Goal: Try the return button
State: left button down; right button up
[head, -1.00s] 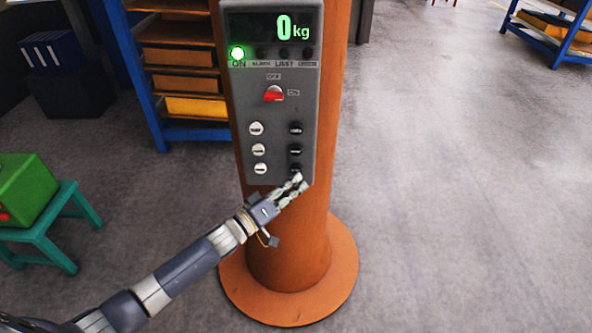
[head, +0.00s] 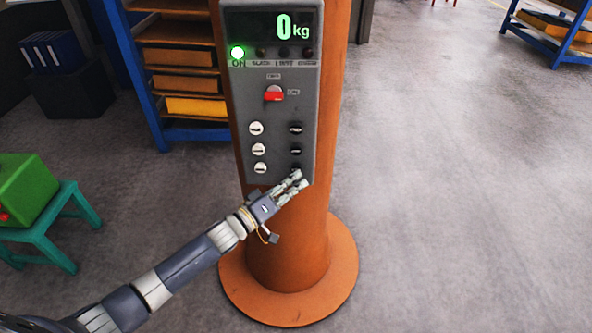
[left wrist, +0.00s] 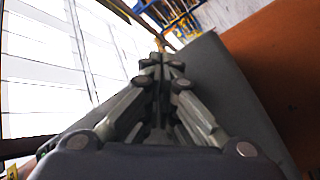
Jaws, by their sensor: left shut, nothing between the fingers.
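A grey control panel (head: 308,110) is fixed to an orange column in the head view. It carries a column of white buttons (head: 257,149) on the left and a column of black buttons (head: 296,150) on the right. Their labels are too small to read, so I cannot tell which is the return button. My left gripper (head: 299,180) is shut and empty, its tips at the lowest black button (head: 296,167), partly covering it. I cannot tell whether they touch. In the left wrist view the closed fingers (left wrist: 162,62) point along the grey panel. My right gripper is not in view.
The display (head: 292,26) reads 0 kg, with a green ON lamp (head: 237,53) lit. A red switch (head: 274,96) sits above the buttons. The orange column (head: 290,240) has a round base.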

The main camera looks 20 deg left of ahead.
pick_arm(q)
jog(key=shift+w+a+r, duration=0.1)
jog(key=shift+w+a, duration=0.05)
jog(key=shift+w, duration=0.3)
dwell(2.0)
jog(key=shift+s, duration=0.1)
dwell(2.9)
jog(key=shift+s+d+p, duration=0.3)
jog(key=shift+s+p, duration=0.1)
jog(key=shift+s, duration=0.35)
jog(key=shift+s+d+p, duration=0.2)
jog(key=shift+s+p, duration=0.25)
jog(key=shift+s, duration=0.35)
jog(key=shift+s+d+p, duration=0.25)
jog(key=shift+s+p, duration=0.25)
jog(key=shift+s, duration=0.3)
jog(key=shift+s+d+p, duration=0.2)
jog(key=shift+s+p, duration=0.25)
jog(key=shift+s, duration=0.35)
